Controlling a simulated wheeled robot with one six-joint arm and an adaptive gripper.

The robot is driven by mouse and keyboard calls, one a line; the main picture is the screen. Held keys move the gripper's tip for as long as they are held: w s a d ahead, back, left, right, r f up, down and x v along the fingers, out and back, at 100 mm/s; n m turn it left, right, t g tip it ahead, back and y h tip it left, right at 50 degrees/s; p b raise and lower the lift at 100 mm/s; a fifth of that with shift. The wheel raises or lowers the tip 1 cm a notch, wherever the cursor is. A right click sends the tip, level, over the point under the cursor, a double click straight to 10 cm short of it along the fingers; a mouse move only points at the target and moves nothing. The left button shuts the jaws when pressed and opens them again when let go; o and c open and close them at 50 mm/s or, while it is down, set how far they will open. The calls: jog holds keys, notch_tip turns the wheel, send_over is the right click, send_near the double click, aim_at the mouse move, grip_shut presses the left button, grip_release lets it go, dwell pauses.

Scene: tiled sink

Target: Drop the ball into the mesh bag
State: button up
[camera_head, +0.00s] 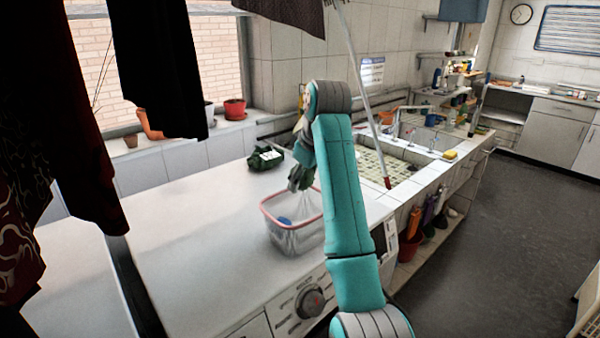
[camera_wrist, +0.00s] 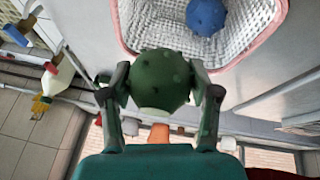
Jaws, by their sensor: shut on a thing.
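A dark green ball with darker spots (camera_wrist: 160,75) is held between the two fingers of my gripper (camera_wrist: 160,86) in the wrist view. The mesh bag (camera_wrist: 140,30) has pale woven walls and a pink rim; a blue ball (camera_wrist: 206,15) lies inside it. In the head view the bag (camera_head: 296,240) stands open on the white counter, with the blue ball (camera_head: 285,221) showing through its wall. My gripper (camera_head: 301,178) points down over the bag's far rim. The green ball cannot be clearly told from the fingers there.
A dark green bundle (camera_head: 265,158) lies on the counter behind the bag. The white countertop (camera_head: 170,220) to the left is clear. A sink with a rack (camera_head: 380,165) and a leaning pole (camera_head: 362,90) are to the right. Dark cloths (camera_head: 155,65) hang at upper left.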

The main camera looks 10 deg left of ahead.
jog(key=shift+f, duration=2.8)
jog(key=o, duration=1.2)
notch_tip(320, 180, up, 10)
